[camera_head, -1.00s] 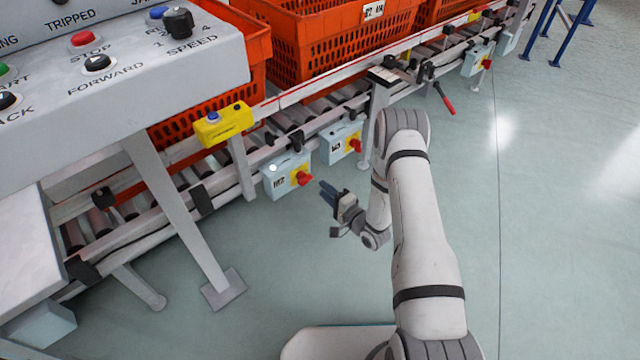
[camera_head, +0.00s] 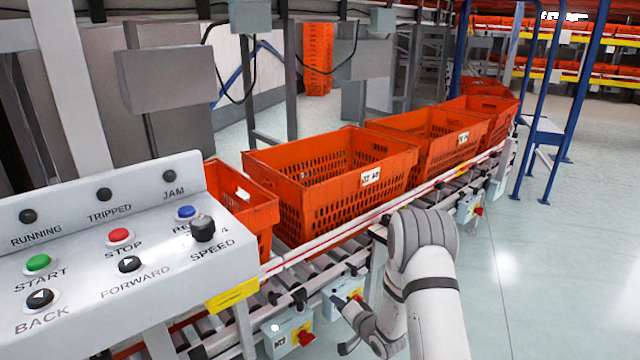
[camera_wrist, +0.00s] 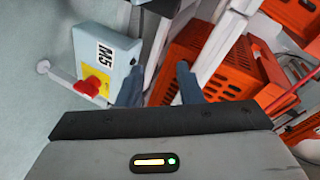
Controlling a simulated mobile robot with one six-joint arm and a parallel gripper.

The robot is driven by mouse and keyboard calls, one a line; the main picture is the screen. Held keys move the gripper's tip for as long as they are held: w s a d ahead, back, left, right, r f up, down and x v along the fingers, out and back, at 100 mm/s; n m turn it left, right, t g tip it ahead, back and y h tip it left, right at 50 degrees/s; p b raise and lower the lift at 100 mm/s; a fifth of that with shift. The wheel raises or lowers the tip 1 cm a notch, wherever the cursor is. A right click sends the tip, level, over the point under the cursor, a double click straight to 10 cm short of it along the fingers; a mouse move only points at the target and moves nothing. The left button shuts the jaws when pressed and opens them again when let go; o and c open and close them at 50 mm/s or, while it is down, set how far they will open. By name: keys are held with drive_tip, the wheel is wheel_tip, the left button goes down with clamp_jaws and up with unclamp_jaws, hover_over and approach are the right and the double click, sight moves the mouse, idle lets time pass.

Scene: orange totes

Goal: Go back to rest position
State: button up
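My gripper (camera_head: 340,302) hangs at the end of my bent arm, low in the head view, close to the conveyor's side. In the wrist view my gripper (camera_wrist: 159,78) shows two blue-grey fingers standing apart with nothing between them. It is open and empty. In the head view, the control boxes on the conveyor's side sit right behind the fingers; I cannot tell the exact gap.
A conveyor carries several orange totes (camera_head: 330,195). A control panel (camera_head: 150,250) with coloured buttons stands at left. A light-blue switch box (camera_wrist: 103,60) with a red knob is near the fingers at left. Open floor (camera_head: 540,260) lies at right, with blue rack posts (camera_head: 570,100) beyond.

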drive_tip(key=s+d+r+n+g+h+p, duration=0.1)
drive_tip(key=s+d+r+h+p, duration=0.2)
drive_tip(key=r, duration=0.7)
drive_tip(key=s+d+r+n+g+h+p, duration=0.1)
drive_tip(key=s+d+r+h+p, duration=0.3)
drive_tip(key=r, duration=0.6)
drive_tip(key=s+d+r+n+g+p, duration=0.15)
drive_tip(key=r+p, duration=0.35)
drive_tip(key=r, duration=0.6)
drive_tip(key=s+r+n+g+p, duration=0.1)
drive_tip(key=s+r+g+p, duration=0.2)
drive_tip(key=s+r, duration=0.7)
drive_tip(key=s+r+n+g+p, duration=0.2)
drive_tip(key=s+r+p, duration=0.6)
drive_tip(key=s, duration=1)
wheel_tip(320, 180, up, 4)
drive_tip(key=shift+d+f+g+p, duration=0.2)
drive_tip(key=shift+d+g+p, duration=0.1)
drive_tip(key=shift+g, duration=0.35)
drive_tip(key=shift+w, duration=0.15)
